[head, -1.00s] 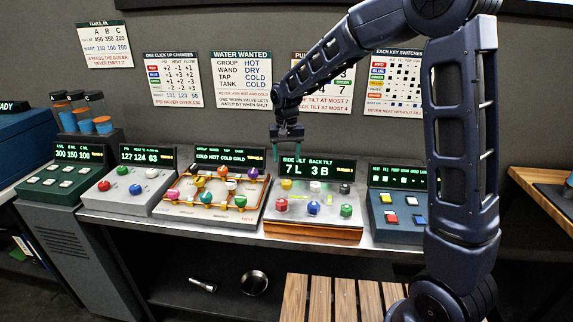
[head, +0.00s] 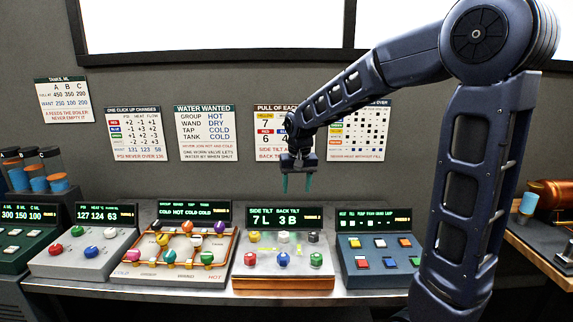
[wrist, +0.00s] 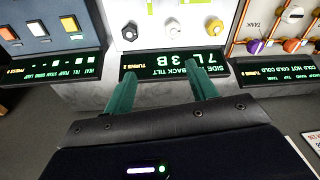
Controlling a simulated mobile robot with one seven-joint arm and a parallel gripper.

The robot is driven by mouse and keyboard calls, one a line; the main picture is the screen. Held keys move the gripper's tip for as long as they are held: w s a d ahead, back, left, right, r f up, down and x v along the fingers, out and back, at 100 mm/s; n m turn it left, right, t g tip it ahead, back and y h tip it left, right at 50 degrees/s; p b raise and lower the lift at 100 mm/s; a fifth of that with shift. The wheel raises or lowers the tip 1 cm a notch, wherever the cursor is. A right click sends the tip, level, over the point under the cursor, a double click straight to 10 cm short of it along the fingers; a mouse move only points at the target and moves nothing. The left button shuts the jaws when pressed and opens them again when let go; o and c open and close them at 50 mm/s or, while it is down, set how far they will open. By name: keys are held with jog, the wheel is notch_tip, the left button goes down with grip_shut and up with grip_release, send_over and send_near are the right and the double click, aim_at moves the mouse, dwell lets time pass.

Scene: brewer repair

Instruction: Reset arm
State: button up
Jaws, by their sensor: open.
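My gripper (head: 298,180) hangs from my arm in front of the wall posters, above the back of the tilt panel. Its two green fingers are apart with nothing between them, and they also show in the wrist view (wrist: 165,92). The tilt panel (head: 284,285) has a display (head: 285,218) reading "SIDE TILT 7 L, BACK TILT 3 B" and several coloured knobs. The gripper is clear of the panel and its knobs. The wrist view shows the same display upside down beyond the fingers.
The valve panel (head: 128,279) and the pressure panel (head: 68,264) stand to the left. The blue key-switch panel (head: 375,246) stands to the right. Posters (head: 205,132) hang on the wall behind. A wooden counter (head: 545,258) with a copper vessel (head: 556,196) is at far right.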

jog(key=s+d+r+m+t, duration=0.15)
jog(key=s+d, duration=0.25)
jog(key=d, duration=0.4)
jog(key=s+d+r+n, duration=0.1)
jog(key=s+d+r, duration=0.25)
jog(key=d, duration=0.35)
jog(key=s+d+f+m+t, duration=0.1)
jog(key=s+d+t, duration=0.1)
jog(key=s+d, duration=0.8)
jog(key=shift+s+d+h, duration=0.15)
jog(key=shift+s+h, duration=0.15)
jog(key=shift+s, duration=0.6)
jog(key=shift+w+f+m, duration=0.1)
jog(key=shift+m, duration=0.15)
